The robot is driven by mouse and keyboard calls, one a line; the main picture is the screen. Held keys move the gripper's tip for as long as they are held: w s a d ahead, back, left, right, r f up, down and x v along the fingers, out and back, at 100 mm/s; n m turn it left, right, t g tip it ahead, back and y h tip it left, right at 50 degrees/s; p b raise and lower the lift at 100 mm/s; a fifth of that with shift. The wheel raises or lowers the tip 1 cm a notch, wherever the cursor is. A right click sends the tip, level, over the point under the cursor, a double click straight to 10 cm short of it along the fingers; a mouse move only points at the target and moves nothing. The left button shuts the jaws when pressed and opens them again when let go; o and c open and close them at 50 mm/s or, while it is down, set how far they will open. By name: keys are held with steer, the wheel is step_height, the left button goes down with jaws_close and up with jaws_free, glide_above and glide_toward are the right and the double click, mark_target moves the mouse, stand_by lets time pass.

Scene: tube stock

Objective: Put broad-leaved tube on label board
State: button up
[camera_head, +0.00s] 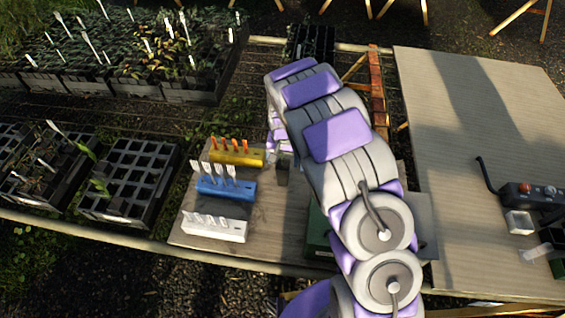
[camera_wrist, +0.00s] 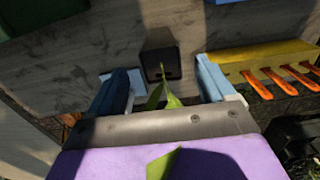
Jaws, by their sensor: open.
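A small dark square tube (camera_wrist: 160,62) with a green broad leaf (camera_wrist: 170,98) stands on the wooden board, between and just beyond my fingertips in the wrist view. In the head view the dark tube (camera_head: 283,174) stands right of the label blocks, below my arm's end. The board (camera_head: 265,215), which I take as the label board, carries a yellow block (camera_head: 238,157), a blue block (camera_head: 227,189) and a white block (camera_head: 214,228), each holding labels. My gripper (camera_wrist: 166,88) is open, its blue fingers either side of the leaf.
A black cell tray (camera_head: 130,180) and a planted tray (camera_head: 45,170) stand at left, with larger planted trays (camera_head: 120,60) behind. The yellow block (camera_wrist: 265,62) with orange labels is close to my right finger in the wrist view. A table (camera_head: 470,130) stands at right.

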step_height(320, 180, up, 8)
steer(key=p, duration=0.1)
steer(key=s+d+r, duration=0.4)
steer(key=s+r, duration=0.3)
steer(key=s, duration=0.1)
steer(key=s+d+r, duration=0.5)
steer(key=s+r, duration=0.1)
steer(key=s, duration=0.1)
steer(key=s+d+r+n+g, duration=0.1)
steer(key=s+r, duration=0.1)
steer(key=s, duration=1)
steer(key=s+d+r+n, duration=0.1)
steer(key=s+r, duration=0.2)
steer(key=s, duration=0.9)
steer(key=shift+s+d+g, duration=0.25)
steer(key=shift+s+g, duration=0.1)
steer(key=shift+g, duration=0.05)
